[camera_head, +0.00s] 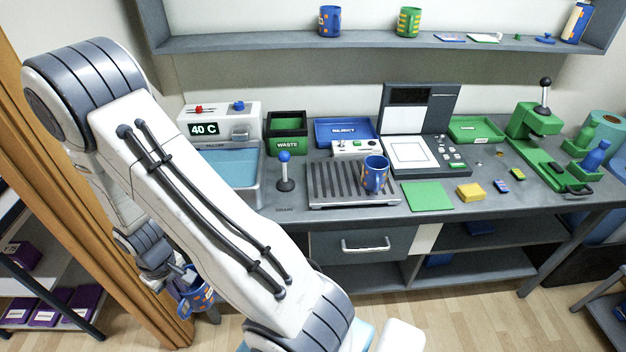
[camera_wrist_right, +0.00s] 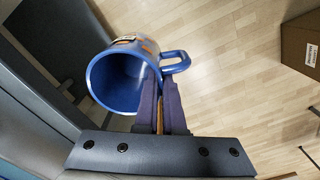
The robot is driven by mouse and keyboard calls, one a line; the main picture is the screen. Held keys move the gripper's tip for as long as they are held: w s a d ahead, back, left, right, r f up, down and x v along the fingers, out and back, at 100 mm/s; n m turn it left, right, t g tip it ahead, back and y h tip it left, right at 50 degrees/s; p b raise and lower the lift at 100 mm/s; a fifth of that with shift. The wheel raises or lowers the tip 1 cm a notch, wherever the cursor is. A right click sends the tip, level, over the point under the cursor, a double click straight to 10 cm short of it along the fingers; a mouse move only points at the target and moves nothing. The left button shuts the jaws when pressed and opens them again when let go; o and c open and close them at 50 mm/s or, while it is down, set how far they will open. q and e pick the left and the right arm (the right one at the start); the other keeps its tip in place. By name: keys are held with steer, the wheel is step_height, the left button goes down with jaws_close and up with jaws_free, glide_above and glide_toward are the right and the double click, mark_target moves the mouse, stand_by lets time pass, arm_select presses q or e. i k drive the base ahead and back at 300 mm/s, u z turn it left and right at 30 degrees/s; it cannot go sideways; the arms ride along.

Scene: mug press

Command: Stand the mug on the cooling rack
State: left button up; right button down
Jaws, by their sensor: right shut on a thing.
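A blue mug with an orange-and-green pattern (camera_head: 192,297) is held by my right gripper (camera_head: 172,275) at the lower left of the head view, away from the worktop and over the floor. In the right wrist view the mug (camera_wrist_right: 122,82) is tilted, its empty mouth towards the camera. The right gripper's fingers (camera_wrist_right: 160,98) are shut on it near its handle (camera_wrist_right: 177,62). The cooling rack, a grey slatted stand (camera_head: 335,182), sits on the worktop. Another blue patterned mug (camera_head: 375,175) stands upright on its right end. My left gripper is not in view.
A water bath reading 40 C (camera_head: 232,168) and a blue-knobbed lever (camera_head: 285,172) stand left of the rack. The rack's left and middle are clear. My right arm crosses the foreground.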

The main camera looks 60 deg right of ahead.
mark_target(320, 173)
steer(key=k, duration=0.8)
steer(key=z, duration=0.8)
steer(key=i, duration=0.4)
steer(key=z, duration=0.05)
